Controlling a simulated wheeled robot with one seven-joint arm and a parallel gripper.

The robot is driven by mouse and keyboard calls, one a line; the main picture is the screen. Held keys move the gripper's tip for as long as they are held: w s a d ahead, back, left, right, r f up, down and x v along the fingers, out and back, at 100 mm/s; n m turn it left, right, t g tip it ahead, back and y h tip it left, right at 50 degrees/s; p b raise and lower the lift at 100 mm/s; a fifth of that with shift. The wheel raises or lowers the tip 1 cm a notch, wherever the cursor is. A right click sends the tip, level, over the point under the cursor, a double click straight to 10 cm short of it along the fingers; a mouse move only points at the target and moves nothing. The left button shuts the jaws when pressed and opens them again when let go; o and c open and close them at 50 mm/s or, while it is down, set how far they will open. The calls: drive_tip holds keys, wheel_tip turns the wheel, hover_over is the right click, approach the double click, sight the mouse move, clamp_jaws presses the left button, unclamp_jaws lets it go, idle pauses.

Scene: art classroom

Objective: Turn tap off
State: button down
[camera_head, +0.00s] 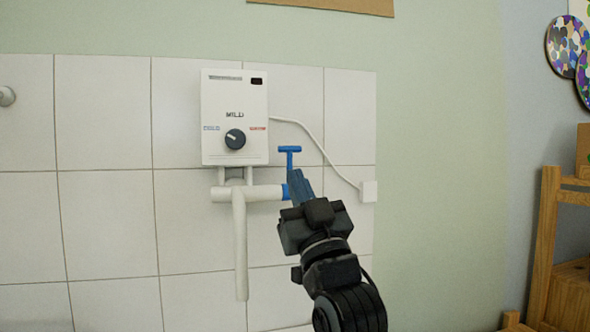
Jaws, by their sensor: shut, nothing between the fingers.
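The tap is a white pipe (240,235) under the white water heater (218,105), with a spout that hangs straight down. Its blue T-shaped handle (290,150) stands up at the right end of the horizontal pipe, with the crossbar on top. My gripper (294,174) is just below and in front of the handle, its fingers together and pointing up and left. The fingers hide part of the handle's stem and blue collar. I cannot tell whether they touch the handle. Whether water flows from the spout is not clear.
The heater has a dark round knob (235,139) on its front. A white cable runs from it to a wall socket (368,191). White tiles cover the wall behind. A wooden shelf (545,240) stands at the right. The wall left of the spout is clear.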

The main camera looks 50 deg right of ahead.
sight(298, 149)
drive_tip(key=w+d+r+m+g+h+p, duration=0.2)
drive_tip(key=w+d+r+g+p, duration=0.1)
drive_tip(key=w+d, duration=0.5)
drive_tip(key=shift+w+d+r+m+p, duration=0.2)
drive_tip(key=shift+w+r+m+p, duration=0.15)
drive_tip(key=shift+r, duration=0.4)
